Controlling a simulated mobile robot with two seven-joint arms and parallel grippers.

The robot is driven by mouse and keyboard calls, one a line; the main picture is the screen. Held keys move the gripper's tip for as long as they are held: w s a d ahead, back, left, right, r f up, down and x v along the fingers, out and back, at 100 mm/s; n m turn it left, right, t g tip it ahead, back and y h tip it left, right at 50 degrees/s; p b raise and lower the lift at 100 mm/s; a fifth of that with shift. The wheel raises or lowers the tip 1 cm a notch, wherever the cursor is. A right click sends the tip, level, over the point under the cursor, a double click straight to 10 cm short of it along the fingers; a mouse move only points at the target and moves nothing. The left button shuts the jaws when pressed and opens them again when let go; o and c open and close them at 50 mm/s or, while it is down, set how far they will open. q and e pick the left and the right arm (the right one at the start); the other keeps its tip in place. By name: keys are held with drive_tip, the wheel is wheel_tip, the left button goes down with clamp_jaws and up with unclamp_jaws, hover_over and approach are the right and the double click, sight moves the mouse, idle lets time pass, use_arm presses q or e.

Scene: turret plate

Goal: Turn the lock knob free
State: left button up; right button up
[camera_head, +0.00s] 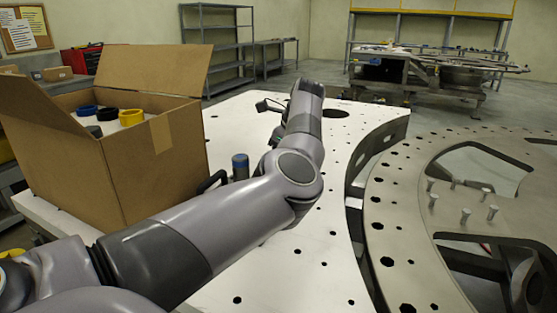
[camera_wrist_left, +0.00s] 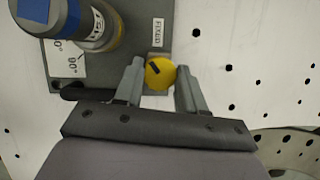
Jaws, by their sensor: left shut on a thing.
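The yellow lock knob (camera_wrist_left: 159,76) shows in the left wrist view, at the edge of a dark grey fixture plate (camera_wrist_left: 140,57). A short black mark lies slanted on its top. My left gripper (camera_wrist_left: 161,69) has one finger on each side of the knob and is shut on it. In the head view my left arm reaches over the white plate, and it hides the knob and the fingers. A grey cylinder with a blue end (camera_wrist_left: 68,18) stands on the fixture, beside a label marked 0° and 90°; it also shows in the head view (camera_head: 240,167). My right gripper is not in view.
An open cardboard box (camera_head: 155,165) with several rolls stands on the white plate (camera_head: 330,235) at the left. A curved gap separates this plate from a large grey ring (camera_head: 400,215) with several upright bolts at the right. The white plate's right part is clear.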

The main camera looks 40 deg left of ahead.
use_arm(q)
drive_tip(key=o, duration=1.1)
drive_tip(key=shift+c, duration=0.2)
drive_tip(key=v, duration=0.7)
drive_tip(key=shift+b, duration=0.4)
drive_tip(key=shift+r, duration=0.15)
